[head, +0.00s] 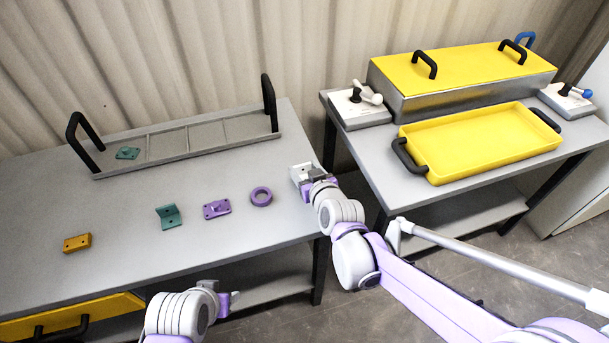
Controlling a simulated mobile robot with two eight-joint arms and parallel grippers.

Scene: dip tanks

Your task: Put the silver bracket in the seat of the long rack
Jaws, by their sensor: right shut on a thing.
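The silver bracket (299,172) is in the jaws of my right gripper (309,178), at the right edge of the left table. The gripper hides part of it, and I cannot tell if it touches the table top. The long rack (186,155) stands at the back of the left table, with black end handles and a row of seats. A green plate (128,153) lies in its leftmost seat; the other seats look empty. My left gripper (231,300) is low in front of the left table, away from the parts; its jaws are too small to read.
An orange block (77,242), a green angle bracket (168,216), a purple plate (217,209) and a purple ring (261,196) lie before the rack. On the right table (378,150) are a yellow tray (480,146) and a yellow-lidded tank (462,75). A gap separates the tables.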

